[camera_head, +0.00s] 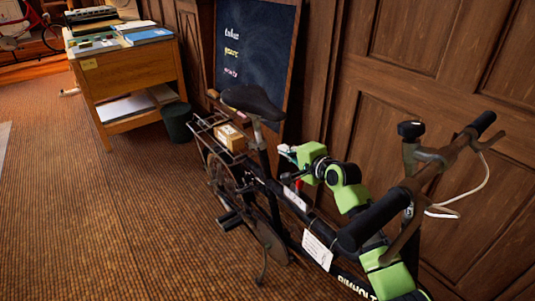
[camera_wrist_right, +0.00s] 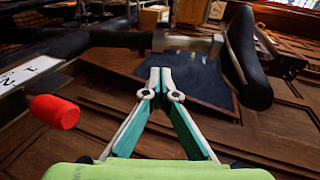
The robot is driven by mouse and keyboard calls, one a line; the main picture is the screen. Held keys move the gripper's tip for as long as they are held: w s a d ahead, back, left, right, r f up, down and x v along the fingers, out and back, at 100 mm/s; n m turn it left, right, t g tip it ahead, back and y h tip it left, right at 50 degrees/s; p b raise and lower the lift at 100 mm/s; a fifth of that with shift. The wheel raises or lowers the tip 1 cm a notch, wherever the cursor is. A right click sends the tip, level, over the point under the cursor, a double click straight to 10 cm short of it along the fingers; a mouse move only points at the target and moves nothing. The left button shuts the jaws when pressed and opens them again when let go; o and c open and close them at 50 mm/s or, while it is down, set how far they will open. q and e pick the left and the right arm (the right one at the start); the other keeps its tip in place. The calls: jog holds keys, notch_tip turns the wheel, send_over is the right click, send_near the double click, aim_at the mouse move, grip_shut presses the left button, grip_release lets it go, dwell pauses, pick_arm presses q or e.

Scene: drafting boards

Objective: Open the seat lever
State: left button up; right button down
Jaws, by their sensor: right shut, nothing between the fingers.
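A black bicycle stands by the wall, its black seat (camera_head: 252,102) on a pale seat post (camera_head: 257,133). In the right wrist view the seat (camera_wrist_right: 247,60) is at right and the post (camera_wrist_right: 195,44) runs sideways beyond the fingertips. A red knob (camera_head: 298,184) stands on the frame below my right gripper (camera_head: 283,149); it also shows in the wrist view (camera_wrist_right: 55,111), left of the fingers. I cannot tell whether it is the seat lever. My right gripper (camera_wrist_right: 160,72) is shut and empty, pointing towards the seat post. My left gripper is not in view.
A cardboard box (camera_head: 230,138) sits on the rear rack. Behind stand a chalkboard (camera_head: 255,50), a dark bin (camera_head: 177,121) and a wooden desk (camera_head: 130,75). Handlebars (camera_head: 425,155) are at right, close to my arm. The carpet (camera_head: 110,220) at left is clear.

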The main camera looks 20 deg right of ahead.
aim_at(255, 148)
pick_arm(q)
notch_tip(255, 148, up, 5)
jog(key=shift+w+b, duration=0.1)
jog(key=shift+b, duration=0.45)
pick_arm(e)
jog(key=w+a+f, duration=0.1)
jog(key=w+a, duration=0.2)
jog(key=a, duration=0.1)
jog(key=shift+w+a+f, duration=0.3)
jog(key=shift+a+f, duration=0.05)
jog(key=shift+a, duration=0.05)
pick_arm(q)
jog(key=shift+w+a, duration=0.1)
